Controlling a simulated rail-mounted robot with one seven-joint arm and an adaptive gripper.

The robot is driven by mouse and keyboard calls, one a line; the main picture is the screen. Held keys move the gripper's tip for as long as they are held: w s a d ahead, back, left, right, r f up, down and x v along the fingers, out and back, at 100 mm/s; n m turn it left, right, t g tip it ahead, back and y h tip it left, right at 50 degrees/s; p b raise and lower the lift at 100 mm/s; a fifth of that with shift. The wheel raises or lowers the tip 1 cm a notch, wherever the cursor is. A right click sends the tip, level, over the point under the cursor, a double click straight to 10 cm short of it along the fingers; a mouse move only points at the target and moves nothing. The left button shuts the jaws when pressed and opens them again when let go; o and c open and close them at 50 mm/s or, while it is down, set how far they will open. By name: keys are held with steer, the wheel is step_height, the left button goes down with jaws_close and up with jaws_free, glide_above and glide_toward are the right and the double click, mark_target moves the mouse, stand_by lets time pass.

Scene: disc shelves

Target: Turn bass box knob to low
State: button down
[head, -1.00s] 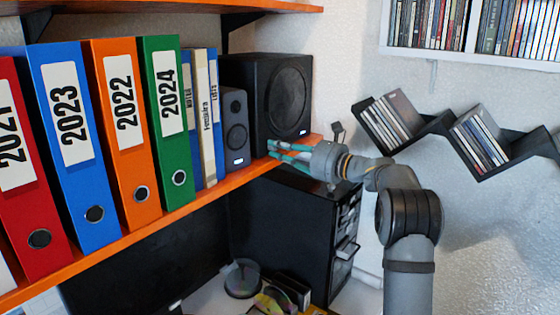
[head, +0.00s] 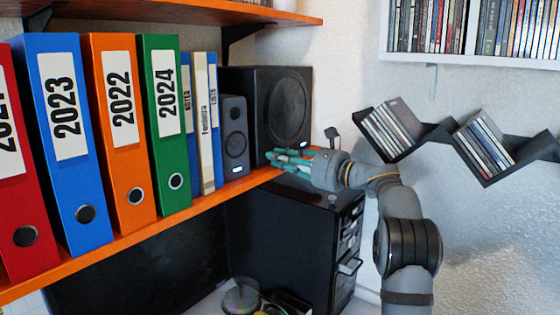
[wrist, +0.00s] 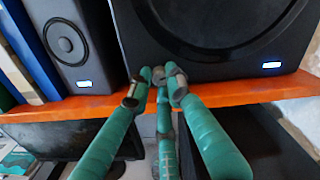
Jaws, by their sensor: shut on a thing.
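The bass box is the large black speaker (head: 284,108) at the right end of the orange shelf. Its dark front and large round cone also fill the top of the wrist view (wrist: 232,62), with a small lit display at lower right. My gripper (head: 274,157) has its teal fingers at the lower front left of the bass box. In the wrist view my gripper (wrist: 160,80) has its fingertips together against that lower left front, shut on the knob. The knob itself is hidden behind the fingertips, so its setting cannot be read.
A smaller grey speaker (head: 235,138) stands just left of the bass box, beside books and several coloured binders (head: 120,125). The orange shelf edge (wrist: 90,108) runs close below my fingers. A black cabinet (head: 285,240) stands beneath.

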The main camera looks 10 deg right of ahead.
steer(key=shift+r, duration=0.35)
steer(key=c, duration=1.7)
jaws_free()
steer(key=shift+s+f, duration=0.1)
steer(key=shift+o, duration=0.4)
steer(key=shift+f, duration=0.1)
steer(key=shift+f, duration=0.1)
steer(key=v, duration=0.8)
